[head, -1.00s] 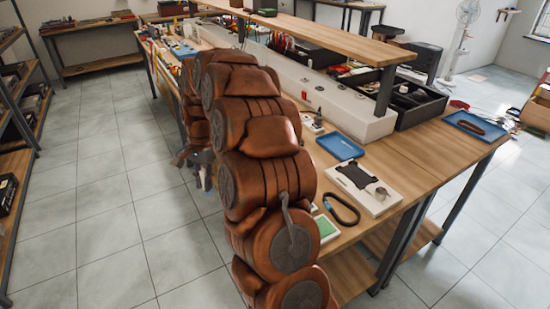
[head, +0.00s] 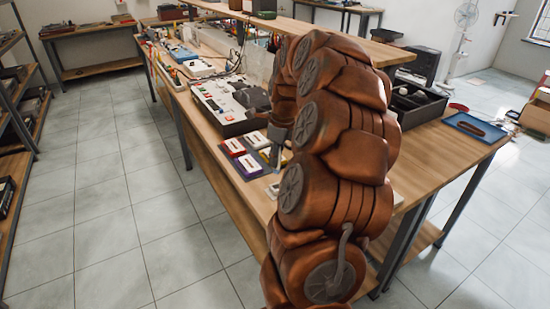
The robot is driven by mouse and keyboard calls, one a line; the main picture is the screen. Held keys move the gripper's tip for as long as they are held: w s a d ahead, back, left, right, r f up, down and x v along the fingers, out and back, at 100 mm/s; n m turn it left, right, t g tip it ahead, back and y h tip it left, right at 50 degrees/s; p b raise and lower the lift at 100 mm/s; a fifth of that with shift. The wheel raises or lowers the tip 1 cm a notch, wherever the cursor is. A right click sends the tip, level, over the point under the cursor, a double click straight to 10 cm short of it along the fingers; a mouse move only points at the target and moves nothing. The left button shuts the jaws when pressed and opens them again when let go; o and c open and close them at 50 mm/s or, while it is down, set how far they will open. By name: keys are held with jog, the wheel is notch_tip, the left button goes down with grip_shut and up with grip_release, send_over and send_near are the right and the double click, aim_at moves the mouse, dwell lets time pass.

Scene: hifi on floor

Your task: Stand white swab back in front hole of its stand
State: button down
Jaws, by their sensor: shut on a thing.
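My gripper (head: 276,155) shows as a small grey shape at the end of my copper-coloured arm, pointing down over the workbench's near side. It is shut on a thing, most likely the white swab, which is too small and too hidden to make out. My arm covers much of the bench around it. I cannot pick out the swab's stand or its front hole in this view.
Red, purple and white boxes (head: 241,157) lie on the wooden workbench (head: 213,125) left of my gripper. A white panel with buttons (head: 222,98) is behind them. A blue tray (head: 474,127) sits at the right end. The tiled floor (head: 130,200) at left is clear.

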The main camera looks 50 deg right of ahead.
jog(key=shift+f, duration=2.55)
jog(key=shift+f+b, duration=0.6)
jog(key=shift+b, duration=0.45)
dwell(1.0)
jog(key=c, duration=1)
grip_release()
jog(key=shift+r, duration=0.1)
jog(key=shift+c, duration=0.2)
jog(key=shift+r, duration=0.1)
notch_tip(320, 180, up, 11)
jog(key=s, duration=0.2)
notch_tip(320, 180, up, 7)
jog(key=p, duration=0.2)
send_over(275, 173)
jog(key=s+d, duration=0.1)
jog(key=shift+s+d, duration=0.1)
